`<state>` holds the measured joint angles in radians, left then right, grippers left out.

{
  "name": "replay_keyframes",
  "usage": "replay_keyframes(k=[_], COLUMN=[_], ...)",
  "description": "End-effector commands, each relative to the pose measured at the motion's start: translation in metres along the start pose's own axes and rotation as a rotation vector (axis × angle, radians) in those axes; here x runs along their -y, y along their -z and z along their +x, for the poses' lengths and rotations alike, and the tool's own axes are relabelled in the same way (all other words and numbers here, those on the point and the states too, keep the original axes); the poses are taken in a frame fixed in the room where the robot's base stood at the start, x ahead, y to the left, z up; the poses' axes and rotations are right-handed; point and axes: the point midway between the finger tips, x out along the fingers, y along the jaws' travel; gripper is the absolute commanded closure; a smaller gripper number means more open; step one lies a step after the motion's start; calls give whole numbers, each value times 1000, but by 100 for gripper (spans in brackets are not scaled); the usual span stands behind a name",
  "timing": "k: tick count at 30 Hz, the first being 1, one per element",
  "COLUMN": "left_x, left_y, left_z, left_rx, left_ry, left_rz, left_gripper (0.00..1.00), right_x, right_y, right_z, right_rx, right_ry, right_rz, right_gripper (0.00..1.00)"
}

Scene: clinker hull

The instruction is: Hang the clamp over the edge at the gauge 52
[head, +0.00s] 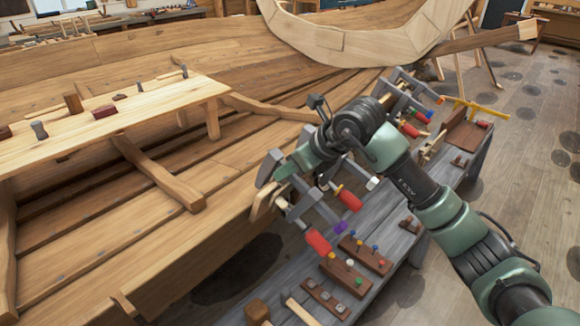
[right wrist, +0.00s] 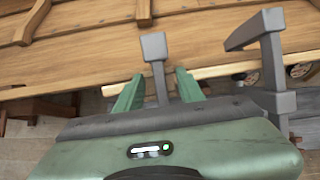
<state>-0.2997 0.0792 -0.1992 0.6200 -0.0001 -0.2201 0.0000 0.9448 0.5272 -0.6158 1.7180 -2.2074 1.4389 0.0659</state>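My right gripper (head: 286,170) is at the near edge of the wooden hull. In the right wrist view its two green fingers (right wrist: 159,88) stand apart. A grey clamp bar with a square head (right wrist: 155,47) rises between them, with a gap showing on each side. In the head view a grey clamp (head: 268,168) with a red handle (head: 318,243) is beside the gripper; its contact with the edge is partly hidden. A second grey clamp (right wrist: 272,55) stands to the right in the wrist view. No gauge number is readable. My left gripper is out of view.
A grey bench (head: 400,222) below the edge carries wooden blocks with coloured pegs (head: 365,253) and a mallet (head: 300,310). More clamps (head: 405,95) are farther along. A plank (head: 110,115) with tools lies across the hull. The floor at right is open.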

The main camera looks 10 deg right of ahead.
Motion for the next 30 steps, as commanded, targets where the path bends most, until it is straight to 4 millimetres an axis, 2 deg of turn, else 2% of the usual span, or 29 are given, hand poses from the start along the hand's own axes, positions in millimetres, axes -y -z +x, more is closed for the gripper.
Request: replay_keyframes(k=[5,8,15,19,30], left_x=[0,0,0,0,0], left_y=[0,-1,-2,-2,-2], left_z=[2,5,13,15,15], left_rx=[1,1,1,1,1], left_ry=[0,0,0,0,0], left_rz=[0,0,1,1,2], left_gripper=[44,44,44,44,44], right_x=[0,0,1,1,0], right_y=[2,2,1,1,1], right_z=[-2,-14,-56,-72,-79], right_rx=[-5,-1,1,1,0], right_ry=[0,1,3,2,0], right_rz=[0,-1,-1,0,1], right_gripper=[62,62,62,62,62])
